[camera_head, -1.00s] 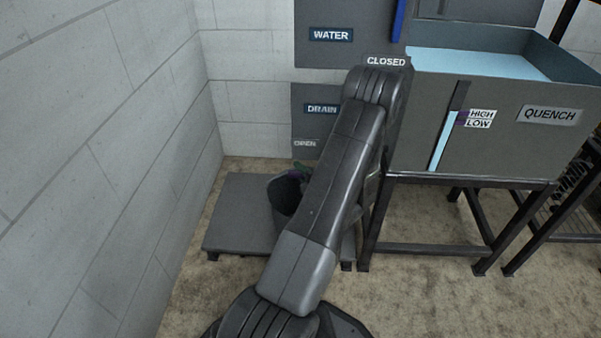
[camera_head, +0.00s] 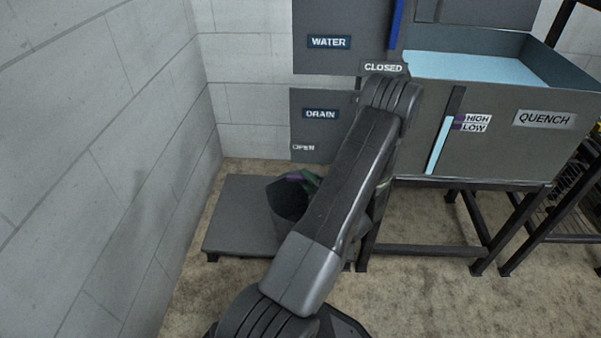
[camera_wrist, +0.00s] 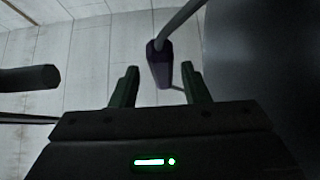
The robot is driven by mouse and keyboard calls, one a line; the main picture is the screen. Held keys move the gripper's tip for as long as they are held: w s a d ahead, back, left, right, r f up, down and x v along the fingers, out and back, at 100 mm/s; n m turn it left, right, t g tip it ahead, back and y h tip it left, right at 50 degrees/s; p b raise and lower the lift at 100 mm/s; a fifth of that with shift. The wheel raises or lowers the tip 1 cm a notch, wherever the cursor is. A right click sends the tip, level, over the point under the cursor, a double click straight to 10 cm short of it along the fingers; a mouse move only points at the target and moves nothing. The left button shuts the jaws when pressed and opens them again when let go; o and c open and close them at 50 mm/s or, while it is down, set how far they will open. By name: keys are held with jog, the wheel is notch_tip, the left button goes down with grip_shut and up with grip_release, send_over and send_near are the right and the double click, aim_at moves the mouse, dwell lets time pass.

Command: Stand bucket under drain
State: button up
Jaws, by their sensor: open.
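The dark bucket (camera_head: 287,203) stands on a low grey platform (camera_head: 235,215), its right side hidden behind my arm. A purple grip (camera_wrist: 161,66) on a grey rod, apparently the bucket's handle, shows in the wrist view. My gripper (camera_wrist: 160,80) is open, with one green finger on each side of the lower part of this grip. In the head view, bits of green and purple show at the bucket's top, beside my arm. The DRAIN sign (camera_head: 320,113) is on a grey panel above and behind the bucket, with an OPEN label below. I cannot see the drain outlet clearly.
A grey QUENCH tank (camera_head: 500,140) with pale blue liquid stands on dark legs at the right. A WATER panel (camera_head: 328,42) with a CLOSED label is above. A block wall (camera_head: 90,160) bounds the left. A dark rod (camera_wrist: 30,78) shows left in the wrist view.

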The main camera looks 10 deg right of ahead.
jog(key=p+v, duration=0.2)
jog(key=v, duration=0.5)
jog(key=shift+s, duration=0.3)
